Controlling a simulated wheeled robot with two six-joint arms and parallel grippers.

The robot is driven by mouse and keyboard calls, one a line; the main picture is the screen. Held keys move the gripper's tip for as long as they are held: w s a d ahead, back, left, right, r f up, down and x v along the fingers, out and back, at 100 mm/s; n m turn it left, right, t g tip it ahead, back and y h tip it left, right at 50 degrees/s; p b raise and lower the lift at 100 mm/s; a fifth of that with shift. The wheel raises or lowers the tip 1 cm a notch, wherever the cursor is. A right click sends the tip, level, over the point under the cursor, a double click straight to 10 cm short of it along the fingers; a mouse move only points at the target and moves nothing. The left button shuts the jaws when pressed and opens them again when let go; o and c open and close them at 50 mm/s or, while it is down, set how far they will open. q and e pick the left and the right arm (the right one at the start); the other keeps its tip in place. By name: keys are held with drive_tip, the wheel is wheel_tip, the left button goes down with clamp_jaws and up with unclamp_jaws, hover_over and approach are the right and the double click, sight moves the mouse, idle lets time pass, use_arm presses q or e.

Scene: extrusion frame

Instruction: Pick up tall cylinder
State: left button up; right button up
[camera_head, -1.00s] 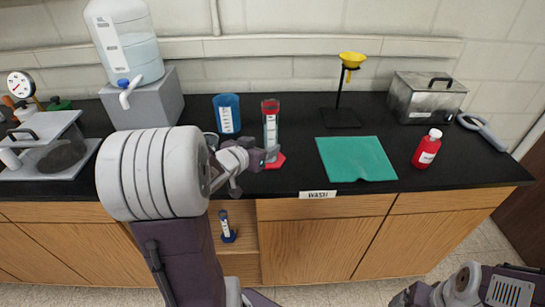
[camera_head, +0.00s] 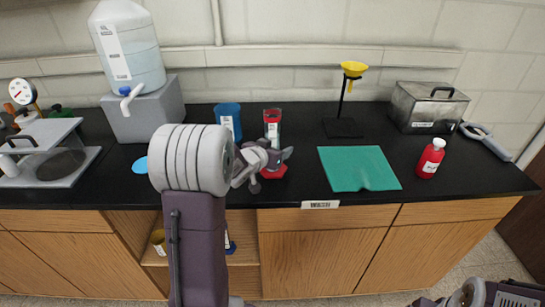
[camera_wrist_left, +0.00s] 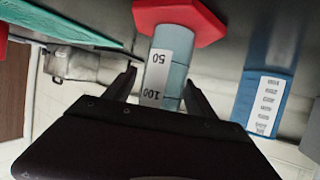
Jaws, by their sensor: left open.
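The tall cylinder (camera_head: 272,124) is a clear measuring cylinder with a red rim and a red six-sided base, upright on the black counter. My left gripper (camera_head: 280,157) is in front of its lower part and hides some of it. In the left wrist view the cylinder (camera_wrist_left: 158,62) appears upside down with its label marked 50 and 100, and its red base is at the top. The fingers of my left gripper (camera_wrist_left: 161,80) are open, one on each side of the cylinder. I cannot tell whether they touch it. Of my right arm, only a part shows at the bottom right.
A blue beaker (camera_head: 228,118) stands close behind left of the cylinder. A water dispenser (camera_head: 128,60) stands at the left.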

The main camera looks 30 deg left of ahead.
sight(276, 120)
use_arm(q)
drive_tip(key=shift+s+r, duration=0.1)
drive_tip(key=c, duration=0.8)
clamp_jaws()
drive_tip(key=shift+r+p, duration=2.5)
drive_tip(key=shift+r, duration=2.5)
